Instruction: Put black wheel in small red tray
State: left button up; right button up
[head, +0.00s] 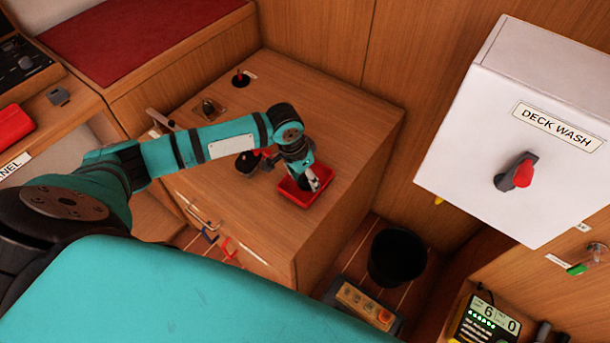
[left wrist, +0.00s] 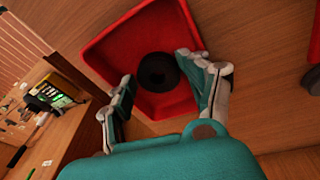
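The small red tray (head: 292,194) sits on the wooden cabinet top near its front right side. It also shows in the left wrist view (left wrist: 112,48). The black wheel (left wrist: 157,72) lies on the tray floor in the left wrist view; I cannot make it out in the head view, where the gripper covers part of the tray. My left gripper (head: 311,183) points down over the tray. Its fingers are spread (left wrist: 153,70), one on each side of the wheel, with gaps between them and it. My right gripper is not in view.
A dark round item (head: 246,163) with a red part stands left of the tray, beneath my left arm. Small fittings (head: 208,108) sit farther back on the cabinet top. A black bin (head: 397,257) stands on the floor; a white DECK WASH box (head: 530,120) is at right.

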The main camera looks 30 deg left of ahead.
pick_arm(q)
jog(key=shift+s+f, duration=0.3)
jog(key=shift+f, duration=0.3)
jog(key=shift+r, duration=0.35)
jog(key=w+v, duration=0.1)
jog(key=v, duration=1.1)
jog(key=shift+r+p, duration=0.35)
jog(key=shift+r, duration=0.2)
jog(key=shift+s+a, duration=0.1)
